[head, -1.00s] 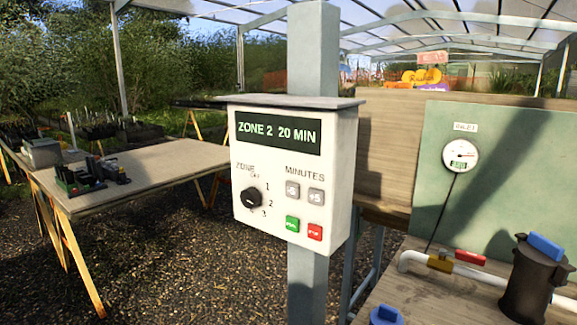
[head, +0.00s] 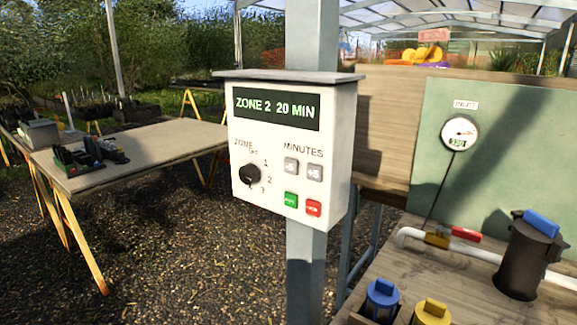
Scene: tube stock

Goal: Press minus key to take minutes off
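A white control box (head: 240,150) is fixed to a grey post in the middle of the head view. Its display (head: 277,108) reads "ZONE 2 20 MIN". Under the word MINUTES are two grey keys: the left, minus key (head: 291,166) and the right, plus key (head: 315,172). Below them are a green key (head: 291,200) and a red key (head: 313,208). A black zone knob (head: 250,175) sits at the lower left of the box. Neither of my grippers shows in the view.
A wooden bench at lower right holds a dark filter housing (head: 522,262) with a blue top, a white pipe, and blue-capped (head: 382,298) and yellow-capped (head: 431,312) items. A pressure gauge (head: 459,133) is on the green panel. A table (head: 150,150) stands left. Gravel lies before the box.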

